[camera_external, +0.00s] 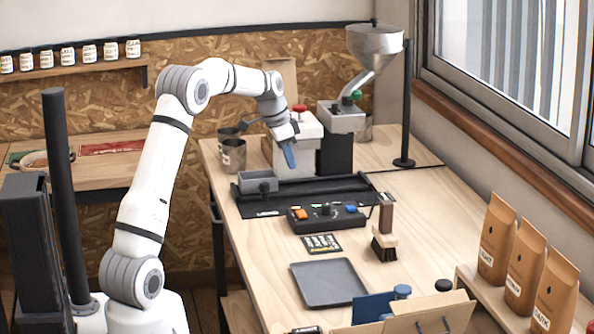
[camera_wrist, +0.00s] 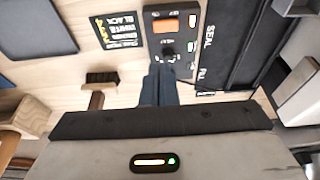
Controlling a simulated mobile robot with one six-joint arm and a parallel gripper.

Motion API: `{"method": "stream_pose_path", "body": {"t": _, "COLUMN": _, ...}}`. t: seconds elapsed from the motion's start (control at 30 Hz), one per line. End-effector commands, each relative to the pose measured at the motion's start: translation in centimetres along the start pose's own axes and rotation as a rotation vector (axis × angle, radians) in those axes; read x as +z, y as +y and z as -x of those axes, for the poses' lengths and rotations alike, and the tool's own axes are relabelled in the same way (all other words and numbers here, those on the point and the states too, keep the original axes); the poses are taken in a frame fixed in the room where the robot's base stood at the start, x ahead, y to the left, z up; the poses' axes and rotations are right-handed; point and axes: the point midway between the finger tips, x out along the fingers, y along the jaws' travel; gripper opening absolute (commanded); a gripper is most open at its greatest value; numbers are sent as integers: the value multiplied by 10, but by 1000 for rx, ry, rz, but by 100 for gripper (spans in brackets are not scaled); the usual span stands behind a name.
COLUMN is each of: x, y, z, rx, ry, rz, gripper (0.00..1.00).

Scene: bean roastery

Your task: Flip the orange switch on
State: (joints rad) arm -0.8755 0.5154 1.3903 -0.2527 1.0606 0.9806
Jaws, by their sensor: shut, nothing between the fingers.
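A black control box (camera_external: 340,219) sits on the wooden table with an orange switch (camera_external: 300,213) at its left end. A black knob (camera_external: 326,209) is in its middle and a blue switch (camera_external: 351,209) at its right end. In the wrist view the orange switch (camera_wrist: 165,25) is near the top centre, with the knob (camera_wrist: 168,51) below it. My gripper (camera_external: 291,166) is shut and empty, pointing down above and behind the box, apart from it. In the wrist view its blue-grey fingers (camera_wrist: 159,72) are together and cover part of the box. I cannot tell the switch's position.
A black sealer (camera_external: 315,192) with a small grey tray lies just behind the box. A brush (camera_external: 384,246), a card (camera_external: 321,244) and a flat grey tray (camera_external: 328,283) lie in front. A white machine (camera_external: 306,133) and steel cups (camera_external: 232,155) stand behind. Paper bags (camera_external: 525,262) line the right.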

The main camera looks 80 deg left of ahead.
Motion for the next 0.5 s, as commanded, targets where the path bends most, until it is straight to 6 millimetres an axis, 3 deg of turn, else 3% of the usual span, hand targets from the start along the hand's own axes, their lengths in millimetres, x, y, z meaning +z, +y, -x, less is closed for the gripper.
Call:
{"method": "stream_pose_path", "body": {"t": 0.17, "x": 0, "y": 1, "z": -23, "rx": 4, "ry": -4, "rz": 0, "gripper": 0}}
{"method": "stream_pose_path", "body": {"t": 0.5, "x": 0, "y": 2, "z": -94, "rx": 4, "ry": -3, "rz": 0, "gripper": 0}}
